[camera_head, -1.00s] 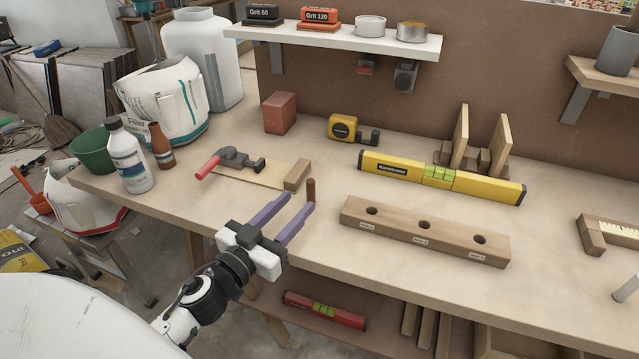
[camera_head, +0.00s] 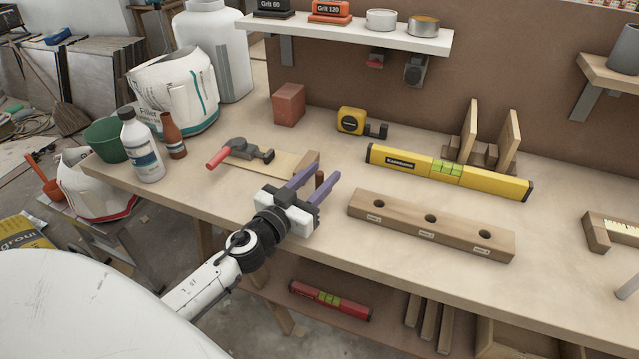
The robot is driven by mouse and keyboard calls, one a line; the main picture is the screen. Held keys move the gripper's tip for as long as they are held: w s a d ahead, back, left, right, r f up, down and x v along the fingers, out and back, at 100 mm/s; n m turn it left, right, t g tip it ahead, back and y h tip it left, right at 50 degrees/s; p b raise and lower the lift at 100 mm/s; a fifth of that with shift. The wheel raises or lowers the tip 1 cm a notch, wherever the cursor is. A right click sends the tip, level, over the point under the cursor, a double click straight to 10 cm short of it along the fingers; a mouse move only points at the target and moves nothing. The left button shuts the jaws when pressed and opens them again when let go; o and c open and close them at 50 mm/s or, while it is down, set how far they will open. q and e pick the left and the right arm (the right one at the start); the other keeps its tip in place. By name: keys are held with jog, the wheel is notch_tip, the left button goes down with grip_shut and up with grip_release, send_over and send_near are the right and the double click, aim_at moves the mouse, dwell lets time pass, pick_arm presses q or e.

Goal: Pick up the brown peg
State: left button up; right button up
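The brown peg (camera_head: 320,180) stands upright on the workbench (camera_head: 225,195), just right of a small wooden block. My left gripper (camera_head: 324,173) is open, with its two purple fingers on either side of the peg. The peg's lower part is hidden by the near finger, and I cannot tell whether either finger touches it. My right gripper is not in view. A wooden block with three holes (camera_head: 405,223) lies to the right of the peg, its holes empty.
A red-handled clamp (camera_head: 240,152) on a thin board with an end block (camera_head: 307,162) is left of the peg. A yellow level (camera_head: 410,166), a tape measure (camera_head: 351,121) and a reddish block (camera_head: 289,104) lie behind. Bottles (camera_head: 143,150) stand at left.

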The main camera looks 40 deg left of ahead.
aim_at(320, 172)
pick_arm(q)
grip_shut()
notch_tip(320, 172, up, 9)
jog(key=p, duration=0.4)
jog(key=shift+p, duration=0.3)
jog(key=shift+r, duration=0.55)
jog(key=shift+s+d+f, duration=0.1)
